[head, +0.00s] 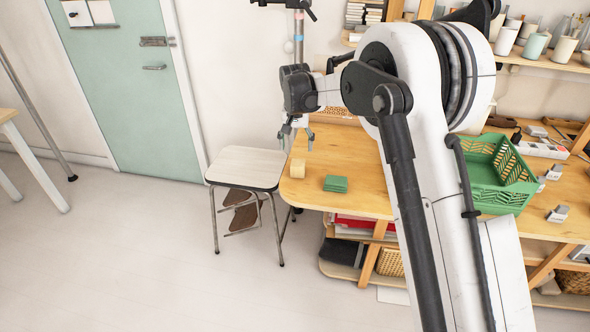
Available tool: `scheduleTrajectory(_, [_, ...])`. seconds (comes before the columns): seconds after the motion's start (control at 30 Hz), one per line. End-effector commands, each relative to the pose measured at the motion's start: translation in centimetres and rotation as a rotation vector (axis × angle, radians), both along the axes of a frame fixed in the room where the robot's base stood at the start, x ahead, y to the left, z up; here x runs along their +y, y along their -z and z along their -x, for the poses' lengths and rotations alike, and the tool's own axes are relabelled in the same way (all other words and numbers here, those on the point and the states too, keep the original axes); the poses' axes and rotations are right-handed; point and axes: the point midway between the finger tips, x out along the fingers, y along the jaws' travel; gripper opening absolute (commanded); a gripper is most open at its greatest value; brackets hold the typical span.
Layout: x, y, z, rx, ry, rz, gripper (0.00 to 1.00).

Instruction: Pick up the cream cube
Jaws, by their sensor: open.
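The cream cube (297,168) sits on the wooden desk (340,160) near its left edge. My gripper (296,139) points down, with its two fingers apart and nothing seen between them. In the head view the gripper appears just above the cube, with a gap below the fingertips. The exact height and depth between them are hard to tell. The cube is in full view.
A green stack of flat pieces (336,184) lies right of the cube. A green crate (495,175) stands further right, partly behind my arm. A stool (248,168) stands left of the desk. Open floor lies in front.

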Motion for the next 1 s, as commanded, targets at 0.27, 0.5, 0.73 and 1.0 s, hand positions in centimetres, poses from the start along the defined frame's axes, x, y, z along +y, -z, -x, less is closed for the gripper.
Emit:
scheduleTrajectory(0.27, [-0.1, 4.3, -0.7, 0.000, 0.000, 0.000, 0.62])
scheduleTrajectory(0.5, [-0.1, 5.4, -0.8, 0.000, 0.000, 0.000, 0.62])
scheduleTrajectory(0.73, [-0.6, 8.1, -1.1, 0.000, 0.001, 0.000, 0.62])
scheduleTrajectory(1.0, [-0.6, 10.3, -1.4, 0.000, 0.000, 0.000, 0.62])
